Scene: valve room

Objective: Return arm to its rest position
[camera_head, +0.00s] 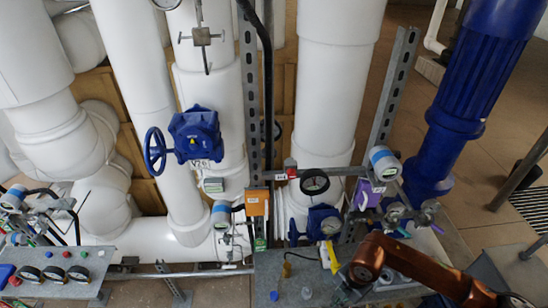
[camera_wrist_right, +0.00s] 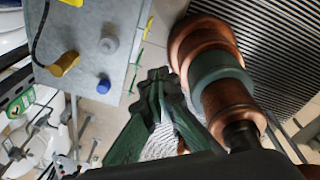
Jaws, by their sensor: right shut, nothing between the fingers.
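My right arm (camera_head: 430,270) is copper-coloured and comes in from the lower right corner in the head view, bent over the grey bench. Its gripper cannot be made out there. In the right wrist view my right gripper (camera_wrist_right: 157,77) has dark green fingers closed together, with nothing held. It points past the edge of a grey panel, with floor below. Copper links with a green-grey band, likely of my own arm, fill the area right of the fingers. My left arm and gripper are not in view.
The grey bench (camera_head: 268,279) carries a yellow part (camera_wrist_right: 64,63), a grey knob (camera_wrist_right: 109,44) and a blue knob (camera_wrist_right: 103,86). Blue valve V20 (camera_head: 196,135), white pipes (camera_head: 330,80) and a blue column (camera_head: 465,95) stand behind. A gauge panel (camera_head: 60,260) is left.

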